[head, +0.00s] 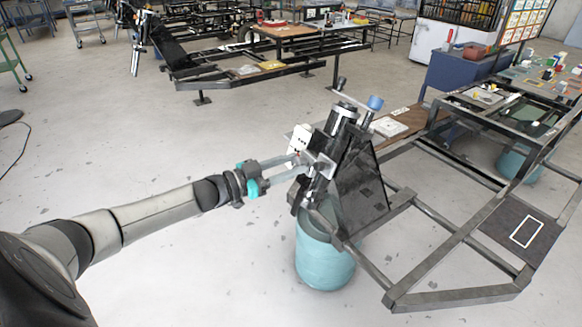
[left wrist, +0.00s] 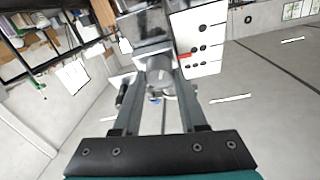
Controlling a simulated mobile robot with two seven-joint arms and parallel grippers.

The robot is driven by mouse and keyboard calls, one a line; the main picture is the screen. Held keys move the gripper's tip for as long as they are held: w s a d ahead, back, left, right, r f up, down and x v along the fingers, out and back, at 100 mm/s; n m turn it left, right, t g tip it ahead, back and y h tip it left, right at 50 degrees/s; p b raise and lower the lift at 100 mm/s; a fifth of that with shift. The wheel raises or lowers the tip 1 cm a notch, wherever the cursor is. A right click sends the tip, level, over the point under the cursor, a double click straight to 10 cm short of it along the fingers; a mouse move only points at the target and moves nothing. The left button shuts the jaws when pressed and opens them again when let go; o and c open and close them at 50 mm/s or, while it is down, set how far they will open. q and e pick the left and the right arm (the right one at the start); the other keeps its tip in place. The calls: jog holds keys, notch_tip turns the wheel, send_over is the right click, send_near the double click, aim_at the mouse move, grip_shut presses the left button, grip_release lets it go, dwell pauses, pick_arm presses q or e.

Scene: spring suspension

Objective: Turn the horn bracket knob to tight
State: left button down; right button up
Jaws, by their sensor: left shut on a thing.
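My left gripper (head: 304,163) reaches in from the left to the black suspension assembly (head: 343,125) on the frame corner. In the left wrist view its fingers (left wrist: 159,72) are shut on a small grey round part (left wrist: 159,80), which I take to be the horn bracket knob. The fingers hide much of it, and its turn position cannot be read. A white block with dark round holes (head: 301,138) sits just above the fingertips; it also shows in the left wrist view (left wrist: 201,40), beside the right finger. My right gripper is not in view.
A dark metal frame (head: 445,299) spreads to the right, above a teal drum (head: 324,262). A blue-capped part (head: 375,103) stands behind the assembly. A blue cabinet (head: 455,75) is farther back. The floor on the left is open.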

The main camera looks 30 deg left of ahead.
pick_arm(q)
jog(key=m+g+h, duration=0.1)
jog(key=m, duration=0.2)
jog(key=shift+w+a+m+b, duration=0.1)
jog(key=shift+m+b, duration=0.2)
jog(key=shift+m, duration=0.1)
jog(key=m+g+h, duration=0.1)
jog(key=m, duration=0.2)
jog(key=shift+r, duration=0.1)
jog(key=m, duration=0.1)
jog(key=m+g, duration=0.1)
jog(key=m, duration=0.1)
jog(key=shift+a+r+m+g+h, duration=0.1)
jog(key=shift+m+g+h, duration=0.2)
jog(key=m+g, duration=0.1)
jog(key=m, duration=0.1)
jog(key=shift+m, duration=0.4)
jog(key=shift+w+r+m+g, duration=0.1)
jog(key=shift+m+g, duration=0.5)
jog(key=shift+m, duration=0.6)
jog(key=shift+m+g+p, duration=0.3)
jog(key=shift+m+p, duration=0.05)
jog(key=shift+m, duration=0.75)
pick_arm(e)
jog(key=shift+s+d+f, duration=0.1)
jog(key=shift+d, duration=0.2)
